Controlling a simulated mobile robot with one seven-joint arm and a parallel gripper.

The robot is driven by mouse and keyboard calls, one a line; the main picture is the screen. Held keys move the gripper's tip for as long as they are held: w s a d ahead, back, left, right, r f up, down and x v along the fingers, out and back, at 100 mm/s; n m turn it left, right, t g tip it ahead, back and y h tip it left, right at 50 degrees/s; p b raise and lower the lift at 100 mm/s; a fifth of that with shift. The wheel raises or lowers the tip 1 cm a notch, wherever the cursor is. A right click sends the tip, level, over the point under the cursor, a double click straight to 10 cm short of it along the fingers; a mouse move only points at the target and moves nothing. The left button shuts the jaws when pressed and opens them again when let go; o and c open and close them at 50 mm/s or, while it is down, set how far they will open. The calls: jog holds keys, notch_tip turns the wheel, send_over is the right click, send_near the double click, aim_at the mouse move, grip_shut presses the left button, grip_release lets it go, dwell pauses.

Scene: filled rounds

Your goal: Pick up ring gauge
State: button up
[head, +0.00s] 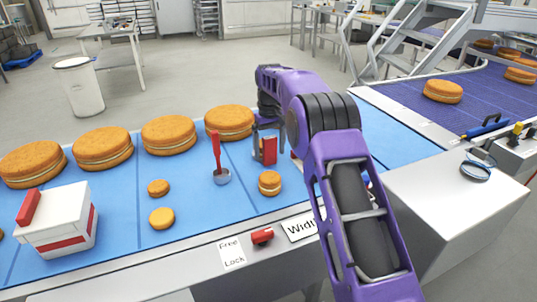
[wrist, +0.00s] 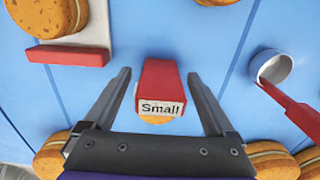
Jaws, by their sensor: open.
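A grey ring with a red handle (head: 221,176), which looks like the ring gauge, rests on the blue belt left of my gripper. Its ring (wrist: 271,66) is at the right of the wrist view, with the handle running off the lower right edge. My gripper (head: 267,155) is open above the belt. In the wrist view its fingers (wrist: 160,80) stand either side of a red block (wrist: 161,80) labelled "Small", with gaps on both sides. The block also shows by the fingers in the head view (head: 269,150). An orange round is partly hidden beneath it.
Large filled rounds (head: 168,135) line the belt's far side. Small rounds (head: 269,183) lie nearer. A white box with a red handle (head: 60,222) stands left. A white, red-edged piece (wrist: 75,35) holds a round in the wrist view. My arm hides the right part.

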jog(key=shift+f, duration=0.7)
grip_shut()
jog(key=shift+r, duration=0.1)
notch_tip(320, 180, up, 18)
jog(key=p, duration=0.5)
